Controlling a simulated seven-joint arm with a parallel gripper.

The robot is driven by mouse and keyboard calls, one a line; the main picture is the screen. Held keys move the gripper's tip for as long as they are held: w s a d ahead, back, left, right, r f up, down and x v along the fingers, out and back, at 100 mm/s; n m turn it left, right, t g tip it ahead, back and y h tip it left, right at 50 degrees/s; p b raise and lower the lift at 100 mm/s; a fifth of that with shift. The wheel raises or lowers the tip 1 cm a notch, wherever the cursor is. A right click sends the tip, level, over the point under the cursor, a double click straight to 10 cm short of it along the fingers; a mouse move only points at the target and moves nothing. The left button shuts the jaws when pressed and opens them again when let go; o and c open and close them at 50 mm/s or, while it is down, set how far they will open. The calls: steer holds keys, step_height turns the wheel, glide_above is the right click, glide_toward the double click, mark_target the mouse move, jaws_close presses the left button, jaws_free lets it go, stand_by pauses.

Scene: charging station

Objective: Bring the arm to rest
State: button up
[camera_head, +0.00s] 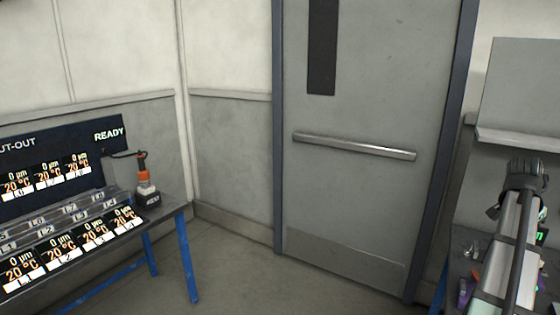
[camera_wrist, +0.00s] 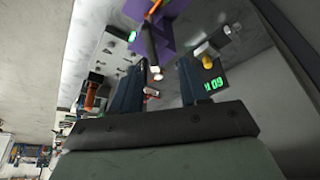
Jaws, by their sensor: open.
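My gripper (camera_wrist: 161,65) shows in the wrist view with its two dark fingers standing apart. I see no object held between them; a dark rod with a bright tip shows beyond the gap. My arm (camera_head: 517,235) reaches along the right edge of the camera_head view, over a cluttered surface. The gripper itself cannot be made out in that view.
A station with lit displays (camera_head: 65,250) stands on a blue-legged table at the left. A grey door (camera_head: 350,120) with a push bar is in the middle, with clear floor before it (camera_head: 260,265). A purple object (camera_wrist: 178,22) and a green-digit display (camera_wrist: 213,84) lie beyond my fingers.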

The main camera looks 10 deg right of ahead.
steer(key=w+a+f+n+y, duration=0.1)
steer(key=w+a+f, duration=0.2)
steer(key=f, duration=0.4)
steer(key=w+a+f+n, duration=0.2)
steer(key=w+a+f, duration=0.15)
steer(key=f, duration=0.25)
steer(key=w+a+f+n+g+y, duration=0.1)
steer(key=w+a+f+n, duration=0.15)
steer(key=a+f, duration=1.1)
steer(key=w+a+f+n+g+y, duration=0.1)
steer(key=w+a+f+n+y, duration=0.15)
steer(key=a+f, duration=1.15)
steer(key=s+a+f+n+g, duration=0.3)
steer(key=s+a+f+n, duration=0.4)
steer(key=s+a+f, duration=1.35)
steer(key=s+a+f+n+g, duration=0.1)
steer(key=s+a+f+n, duration=0.1)
steer(key=s+a+f, duration=0.3)
steer(key=s, duration=0.4)
steer(key=shift+s+a+f+g, duration=0.35)
steer(key=shift+f+g, duration=0.05)
steer(key=shift+c, duration=0.4)
